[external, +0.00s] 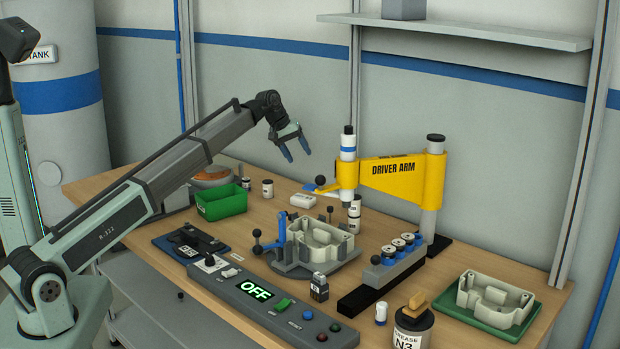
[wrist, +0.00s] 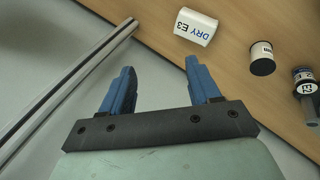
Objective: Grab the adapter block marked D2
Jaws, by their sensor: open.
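I cannot read a D2 mark in either view. A small dark block (external: 319,287) with a pale label stands upright on the bench, right of the control box; its marking is too small to read, so I cannot tell whether it is the adapter block. My gripper (external: 298,153) is open and empty, high above the back of the bench and well away from that block. In the wrist view the two blue fingers of my gripper (wrist: 158,74) are spread with nothing between them.

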